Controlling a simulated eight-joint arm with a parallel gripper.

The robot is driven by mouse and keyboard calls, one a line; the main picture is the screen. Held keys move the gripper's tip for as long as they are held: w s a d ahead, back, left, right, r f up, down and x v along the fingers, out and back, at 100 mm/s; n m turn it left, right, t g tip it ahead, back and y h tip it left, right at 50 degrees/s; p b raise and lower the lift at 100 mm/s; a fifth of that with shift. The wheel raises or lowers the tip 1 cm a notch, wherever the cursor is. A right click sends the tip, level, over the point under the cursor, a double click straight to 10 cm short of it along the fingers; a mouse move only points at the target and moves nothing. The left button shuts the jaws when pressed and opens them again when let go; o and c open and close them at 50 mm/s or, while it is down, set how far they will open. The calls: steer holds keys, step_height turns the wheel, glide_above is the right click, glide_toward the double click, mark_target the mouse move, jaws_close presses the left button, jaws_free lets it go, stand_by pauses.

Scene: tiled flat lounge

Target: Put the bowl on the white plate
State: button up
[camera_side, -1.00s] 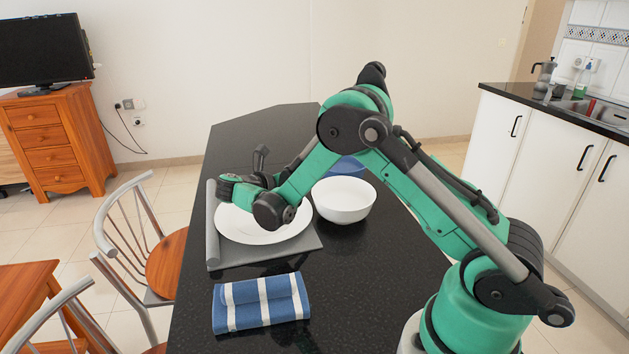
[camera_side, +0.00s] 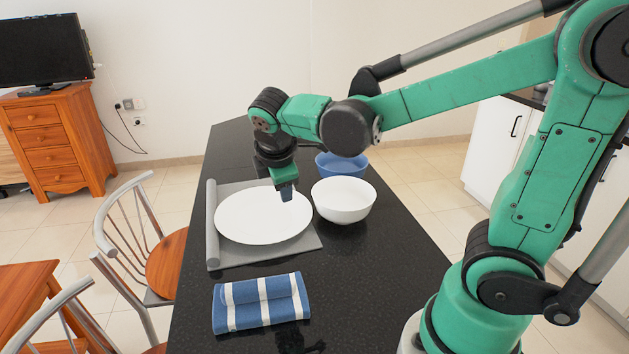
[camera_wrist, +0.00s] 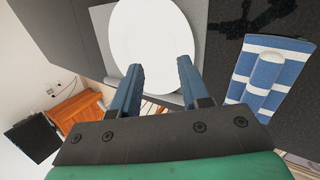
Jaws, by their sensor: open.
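The white plate (camera_side: 255,218) lies empty on a grey mat on the dark counter, and it also shows in the wrist view (camera_wrist: 152,42). A white bowl (camera_side: 345,203) stands upright on the counter just right of the plate. A blue bowl (camera_side: 338,168) stands behind it, partly hidden by the white bowl and my arm. Neither bowl shows clearly in the wrist view.
The grey mat (camera_side: 228,256) has a rolled left edge. A blue-and-white striped cloth (camera_side: 261,304) lies folded at the front of the counter. The black counter (camera_side: 365,290) is clear to the right of the cloth. Chairs stand along its left side.

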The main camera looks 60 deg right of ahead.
steer(key=s+a+m+t+y, duration=0.3)
steer(key=s+a+m+y, duration=0.1)
steer(key=m, duration=0.5)
steer(key=shift+s+a, duration=0.45)
steer(key=shift+s, duration=0.1)
steer(key=shift+o, duration=0.2)
steer(key=shift+s+a+f+m+t+y, duration=0.2)
steer(key=shift+a+m+t+y, duration=0.25)
steer(key=shift+m, duration=0.45)
steer(key=shift+r, duration=0.2)
